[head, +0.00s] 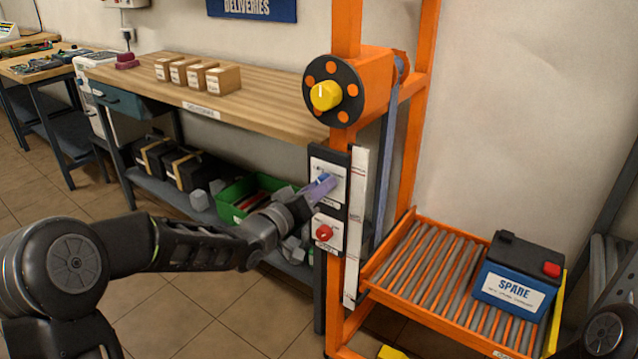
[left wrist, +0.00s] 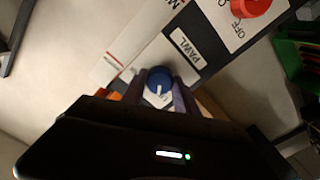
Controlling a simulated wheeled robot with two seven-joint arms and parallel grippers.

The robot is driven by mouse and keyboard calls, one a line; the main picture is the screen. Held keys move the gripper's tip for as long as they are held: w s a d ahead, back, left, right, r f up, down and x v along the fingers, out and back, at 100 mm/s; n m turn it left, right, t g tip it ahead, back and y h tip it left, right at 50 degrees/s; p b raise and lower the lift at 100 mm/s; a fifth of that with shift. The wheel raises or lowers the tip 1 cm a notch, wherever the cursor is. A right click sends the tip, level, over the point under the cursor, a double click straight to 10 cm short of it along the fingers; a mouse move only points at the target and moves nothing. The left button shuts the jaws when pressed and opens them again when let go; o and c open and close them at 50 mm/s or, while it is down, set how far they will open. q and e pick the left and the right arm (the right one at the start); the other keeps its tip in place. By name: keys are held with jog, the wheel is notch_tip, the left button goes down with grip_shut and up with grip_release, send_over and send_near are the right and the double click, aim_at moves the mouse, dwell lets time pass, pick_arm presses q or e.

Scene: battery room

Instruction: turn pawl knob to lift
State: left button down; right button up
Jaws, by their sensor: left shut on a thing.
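The blue pawl knob (left wrist: 158,80) with a white pointer line sits on a panel by a label reading PAWL (left wrist: 186,47) in the left wrist view. My left gripper (left wrist: 160,92) has its fingers on either side of the knob and is shut on it. In the head view my left gripper (head: 318,190) reaches the upper plate of the black control panel (head: 342,160) on the orange post and mostly hides the knob. A red knob (head: 324,232) sits below it on the same panel; it also shows in the left wrist view (left wrist: 254,5). My right gripper is not in view.
An orange drum (head: 376,84) with a yellow knob (head: 326,95) is above the panel. A roller tray (head: 410,262) at right bears a blue SPARE battery (head: 514,282). A wooden bench (head: 240,110) with several small boxes stands at left, a green crate (head: 232,205) beneath it.

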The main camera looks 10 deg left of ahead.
pick_arm(q)
jog(key=shift+n, duration=0.6)
jog(key=c, duration=0.9)
grip_release()
jog(key=shift+c, duration=0.2)
jog(key=p+v, duration=0.1)
jog(key=v, duration=0.7)
